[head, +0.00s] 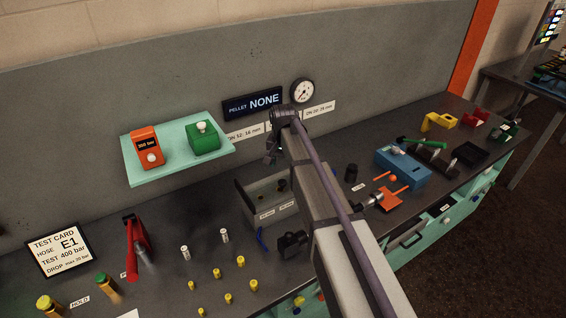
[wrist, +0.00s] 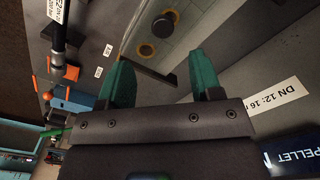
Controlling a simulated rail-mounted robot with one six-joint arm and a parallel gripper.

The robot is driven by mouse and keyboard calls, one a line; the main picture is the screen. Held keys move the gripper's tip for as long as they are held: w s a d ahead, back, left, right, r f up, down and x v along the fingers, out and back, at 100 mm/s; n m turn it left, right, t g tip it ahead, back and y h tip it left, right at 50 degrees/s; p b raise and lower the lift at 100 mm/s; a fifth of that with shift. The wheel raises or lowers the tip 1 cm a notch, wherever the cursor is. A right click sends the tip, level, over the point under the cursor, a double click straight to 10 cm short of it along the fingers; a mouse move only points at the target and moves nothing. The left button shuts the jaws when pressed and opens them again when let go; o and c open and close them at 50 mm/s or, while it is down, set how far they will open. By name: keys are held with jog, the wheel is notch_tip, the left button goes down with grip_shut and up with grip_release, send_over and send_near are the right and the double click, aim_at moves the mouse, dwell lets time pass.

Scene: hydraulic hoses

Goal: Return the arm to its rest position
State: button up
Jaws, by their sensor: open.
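My gripper (wrist: 162,78) shows in the wrist view as two green fingers standing well apart, with nothing between them. In the head view my arm reaches from the bottom edge up over the bench, and the gripper (head: 271,152) is at its far end, mostly dark and partly hidden. It hangs in front of the back wall, near the sign reading PELLET NONE (head: 253,104) and above a grey open box (head: 268,200). In the wrist view, a label (wrist: 281,97) on the wall lies just right of the fingers.
A turquoise shelf (head: 135,175) left of the arm bears an orange gauge box (head: 146,147) and a green box (head: 202,138). A round gauge (head: 302,91) hangs behind the arm. A blue unit (head: 403,168) and orange tool (head: 388,197) stand right; several small yellow-capped fittings (head: 217,273) stand front left.

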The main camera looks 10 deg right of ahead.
notch_tip(320, 180, up, 2)
jog(key=shift+r+p, duration=0.15)
jog(key=shift+p, duration=0.25)
jog(key=s+f+n+b, duration=0.1)
jog(key=s+f+b, duration=0.2)
jog(key=s, duration=0.5)
jog(key=s+d+f+n+b, duration=0.1)
jog(key=s+f+n+b, duration=0.1)
jog(key=s, duration=0.7)
jog(key=s+d+f+n+b, duration=0.1)
jog(key=s+f+n+b, duration=0.1)
jog(key=s+f+b, duration=0.3)
jog(key=s, duration=0.4)
jog(key=shift+d, duration=0.25)
jog(key=shift+f, duration=0.1)
jog(key=shift+w, duration=0.1)
